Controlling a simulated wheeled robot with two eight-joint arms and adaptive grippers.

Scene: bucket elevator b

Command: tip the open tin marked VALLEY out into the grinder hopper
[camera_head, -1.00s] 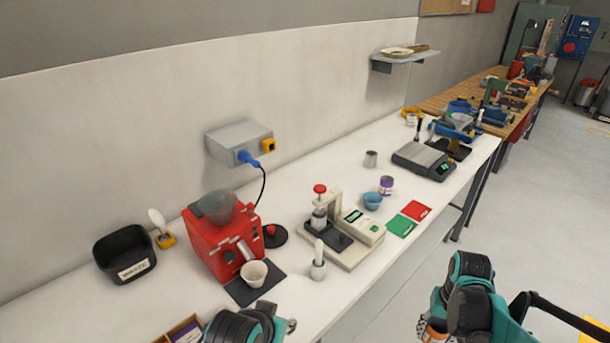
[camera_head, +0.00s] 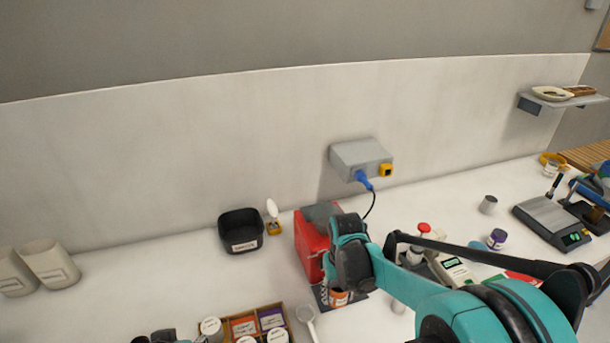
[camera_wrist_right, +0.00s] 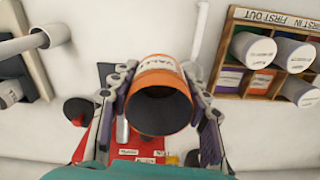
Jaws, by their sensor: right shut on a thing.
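My right gripper (camera_wrist_right: 160,78) is shut on the orange open tin (camera_wrist_right: 158,112), with one finger on each side. Its white band reads VALLEY, partly hidden. The tin's dark mouth faces the wrist camera; I cannot make out its contents. In the head view the tin (camera_head: 338,298) shows low beneath my right wrist, in front of the red grinder (camera_head: 308,247). The grinder's grey hopper (camera_head: 319,211) is partly behind my wrist. The grinder also shows in the wrist view (camera_wrist_right: 145,152). My left gripper (camera_head: 155,337) barely shows at the bottom edge; its jaws are unclear.
A wooden rack (camera_head: 285,309) of tins stands at the front, with a white spoon (camera_head: 306,315) beside it. A black bin (camera_head: 241,231) is left of the grinder. A press (camera_head: 423,247) and a scale (camera_head: 553,223) stand right. The bench between canisters (camera_head: 50,264) and bin is clear.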

